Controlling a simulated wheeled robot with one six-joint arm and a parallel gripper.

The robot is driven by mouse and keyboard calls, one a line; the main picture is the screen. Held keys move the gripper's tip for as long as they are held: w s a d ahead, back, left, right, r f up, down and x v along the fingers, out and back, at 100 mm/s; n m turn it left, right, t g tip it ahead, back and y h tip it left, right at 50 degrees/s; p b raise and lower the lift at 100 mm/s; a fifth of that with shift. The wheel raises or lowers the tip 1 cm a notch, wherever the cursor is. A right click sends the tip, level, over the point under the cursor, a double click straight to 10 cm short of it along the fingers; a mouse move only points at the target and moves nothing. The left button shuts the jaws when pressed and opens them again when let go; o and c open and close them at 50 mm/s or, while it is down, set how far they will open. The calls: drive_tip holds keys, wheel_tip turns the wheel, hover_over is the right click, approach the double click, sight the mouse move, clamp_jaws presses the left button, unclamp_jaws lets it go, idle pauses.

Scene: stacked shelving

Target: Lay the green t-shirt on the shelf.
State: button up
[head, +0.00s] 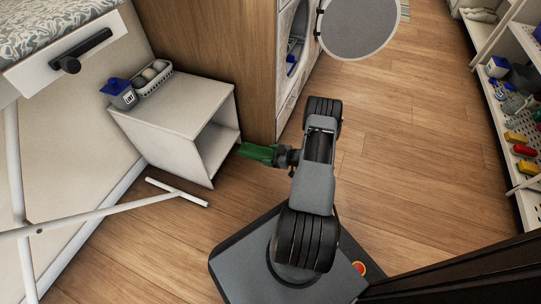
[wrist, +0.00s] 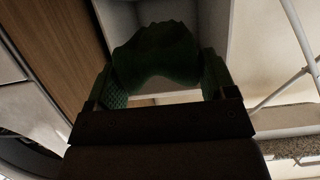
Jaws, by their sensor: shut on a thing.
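The green t-shirt (head: 258,153) is a small dark green bundle in my gripper (head: 277,156), beside the open front of a white box shelf (head: 170,107). In the wrist view the t-shirt (wrist: 155,55) is a crumpled shape between the two fingers of my gripper (wrist: 160,72). My gripper is shut on it and holds it off the floor. The white walls of the shelf (wrist: 215,25) show behind the t-shirt. The shelf is open on its right side, and the part of its inside that I see is empty. I cannot tell whether the t-shirt touches the shelf.
A wooden cabinet side (head: 205,45) rises behind, with an open round door (head: 360,25). A white rack leg (head: 178,192) lies low in front. Wooden floor at right (head: 410,140) is clear.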

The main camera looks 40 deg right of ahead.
sight(239, 147)
drive_tip(key=shift+s+d, duration=0.1)
drive_tip(key=shift+w+a+f, duration=0.2)
drive_tip(key=shift+w+a, duration=1.25)
drive_tip(key=shift+w, duration=0.8)
drive_tip(key=shift+w+a+f, duration=0.15)
drive_tip(key=shift+w+a, duration=1.3)
drive_tip(key=shift+w, duration=0.75)
drive_tip(key=shift+w+a+f, duration=0.2)
drive_tip(key=shift+w+a, duration=1.25)
drive_tip(key=shift+w, duration=0.8)
drive_tip(key=shift+r+x, duration=0.25)
drive_tip(key=shift+x, duration=1.4)
drive_tip(key=shift+r+x, duration=0.2)
drive_tip(key=shift+x, duration=1.5)
drive_tip(key=shift+r+x, duration=0.25)
drive_tip(key=shift+x, duration=1.4)
drive_tip(key=shift+w+a+f, duration=0.1)
drive_tip(key=shift+w+f, duration=0.05)
drive_tip(key=shift+f, duration=0.75)
drive_tip(key=o, duration=0.9)
